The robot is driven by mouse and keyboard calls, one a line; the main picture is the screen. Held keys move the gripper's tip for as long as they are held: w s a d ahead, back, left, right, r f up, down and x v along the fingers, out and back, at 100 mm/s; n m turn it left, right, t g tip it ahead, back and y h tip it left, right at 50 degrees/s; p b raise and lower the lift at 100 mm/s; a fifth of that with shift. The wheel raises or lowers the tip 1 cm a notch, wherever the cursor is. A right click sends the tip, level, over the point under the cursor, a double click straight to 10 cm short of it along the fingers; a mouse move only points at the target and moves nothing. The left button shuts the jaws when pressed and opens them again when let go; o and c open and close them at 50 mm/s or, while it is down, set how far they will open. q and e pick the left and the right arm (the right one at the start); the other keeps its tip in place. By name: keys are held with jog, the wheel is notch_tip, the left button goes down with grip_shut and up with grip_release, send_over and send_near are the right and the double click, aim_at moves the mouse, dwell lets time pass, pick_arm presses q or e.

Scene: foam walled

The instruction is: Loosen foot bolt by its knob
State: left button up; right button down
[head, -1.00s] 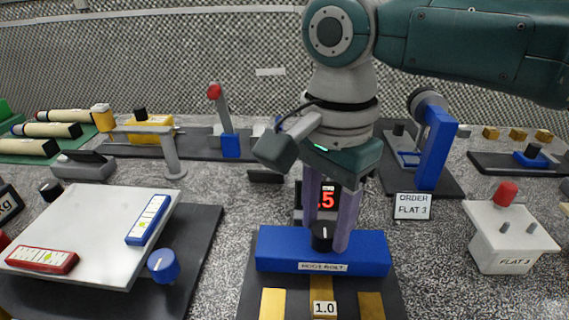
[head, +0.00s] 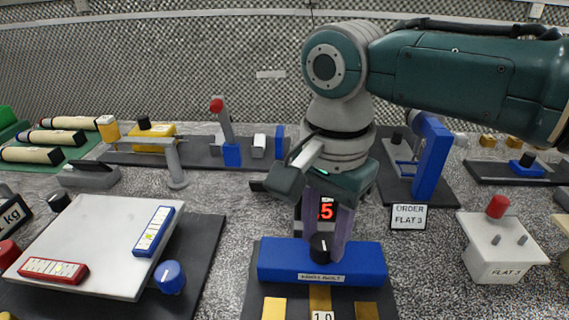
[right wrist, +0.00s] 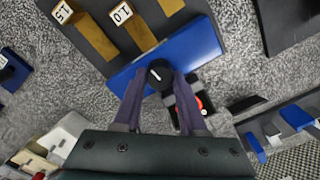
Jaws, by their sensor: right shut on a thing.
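The foot bolt's black knob (head: 320,247) with a white mark stands on top of a blue block (head: 284,265) labelled FOOT BOLT, on a dark plate. My right gripper (head: 328,250) comes down from above, its purple-grey fingers shut on the knob, one on each side. In the right wrist view the knob (right wrist: 160,74) sits between the fingertips, over the blue block (right wrist: 199,47). A small display with red digits (head: 326,208) stands behind the fingers and is partly hidden by them. My left gripper is not in view.
A tilted white plate (head: 97,235) with two levels and a blue knob (head: 170,277) stands at left. An ORDER FLAT 3 sign (head: 408,217) and a white box with a red knob (head: 494,247) stand at right. Brass strips (head: 274,309) lie in front of the block.

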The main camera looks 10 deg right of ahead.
jog(key=shift+s+a+r+n+p, duration=0.1)
jog(key=shift+r+n+p, duration=0.25)
jog(key=shift+n+p, duration=0.65)
jog(key=shift+f+n+p, duration=0.2)
jog(key=shift+n+p, duration=0.5)
jog(key=shift+p, duration=0.05)
jog(key=n+p, duration=0.1)
jog(key=n, duration=0.4)
jog(key=shift+f, duration=0.1)
jog(key=n, duration=0.6)
jog(key=shift+n, duration=0.4)
jog(key=n, duration=0.4)
jog(key=shift+n, duration=0.3)
jog(key=n, duration=0.4)
jog(key=shift+n, duration=0.3)
jog(key=n, duration=0.4)
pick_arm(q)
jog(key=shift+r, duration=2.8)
pick_arm(e)
jog(key=shift+n, duration=1.7)
